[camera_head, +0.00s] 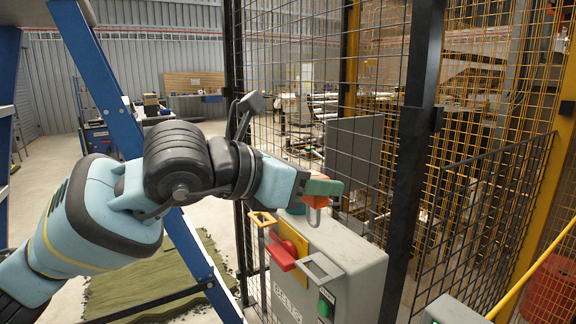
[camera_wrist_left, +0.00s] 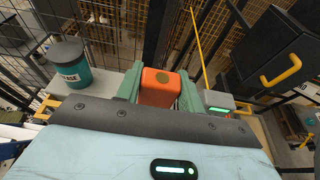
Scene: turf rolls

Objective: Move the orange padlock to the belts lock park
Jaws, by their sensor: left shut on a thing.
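My left gripper (camera_head: 318,188) reaches in from the left above a grey switch box (camera_head: 352,254). Its green fingers are shut on the orange padlock (camera_head: 316,202), which hangs below them in the head view. In the left wrist view the padlock (camera_wrist_left: 160,89) sits between the two fingers. The box front has a yellow plate with a red handle (camera_head: 281,252), a yellow bracket (camera_head: 262,218) and a grey bracket (camera_head: 320,268). The padlock is above the brackets and apart from them. My right gripper is not in view.
A teal can (camera_wrist_left: 70,66) stands on a grey surface left of the gripper in the wrist view. A dark mesh fence and a black post (camera_head: 415,140) rise behind the box. A blue frame leg (camera_head: 105,85) stands at left. A green roll or mat (camera_head: 150,275) lies on the floor.

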